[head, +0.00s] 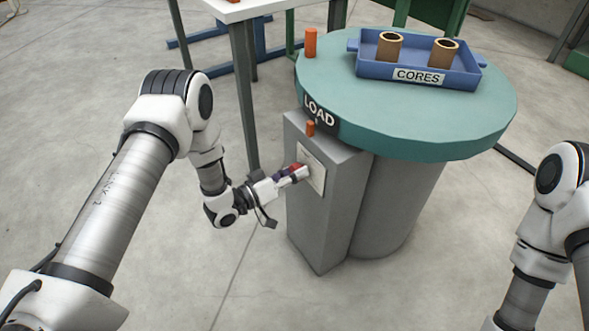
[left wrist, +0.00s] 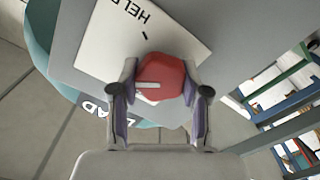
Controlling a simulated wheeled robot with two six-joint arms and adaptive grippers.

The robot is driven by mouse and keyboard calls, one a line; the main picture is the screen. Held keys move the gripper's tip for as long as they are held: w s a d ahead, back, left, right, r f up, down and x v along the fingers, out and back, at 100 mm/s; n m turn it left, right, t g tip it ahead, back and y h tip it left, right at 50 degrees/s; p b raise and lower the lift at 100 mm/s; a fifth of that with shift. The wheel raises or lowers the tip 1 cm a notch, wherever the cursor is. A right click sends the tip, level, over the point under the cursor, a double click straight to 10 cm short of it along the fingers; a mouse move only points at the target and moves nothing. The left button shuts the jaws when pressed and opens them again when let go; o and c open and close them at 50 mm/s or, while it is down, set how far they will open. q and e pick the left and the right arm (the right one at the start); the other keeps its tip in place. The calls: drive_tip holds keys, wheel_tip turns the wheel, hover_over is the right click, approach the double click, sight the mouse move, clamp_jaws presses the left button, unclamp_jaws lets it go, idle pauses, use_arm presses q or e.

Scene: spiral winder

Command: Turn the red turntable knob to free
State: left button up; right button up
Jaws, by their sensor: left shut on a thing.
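The red knob (left wrist: 168,78) sits on a white label plate (left wrist: 95,50) in the left wrist view, with a pale pointer line on its face. Part of the word "HELD" shows on the plate, with a short black mark by the knob. In the head view the knob (head: 296,167) is mostly hidden by my left gripper (head: 300,174), at the front of a grey box (head: 325,225). My left gripper is shut on the knob, with one finger on each side in the left wrist view (left wrist: 160,105). My right gripper is out of view.
The teal turntable (head: 340,105), marked "LOAD", stands above and behind the box. It carries a blue "CORES" tray (head: 465,81) with two brown cores and an orange peg (head: 310,43). A smaller orange peg (head: 310,128) stands on the box. A white table (head: 245,8) is behind.

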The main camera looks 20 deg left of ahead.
use_arm(q)
drive_tip(key=n+p, duration=0.1)
drive_tip(key=n, duration=0.4)
drive_tip(key=shift+n, duration=0.3)
drive_tip(key=n, duration=0.5)
drive_tip(key=shift+n+p, duration=0.3)
drive_tip(key=shift+p, duration=0.05)
drive_tip(key=o, duration=1.1)
drive_tip(key=shift+o, duration=0.2)
drive_tip(key=v, duration=1.2)
drive_tip(key=shift+w, duration=0.1)
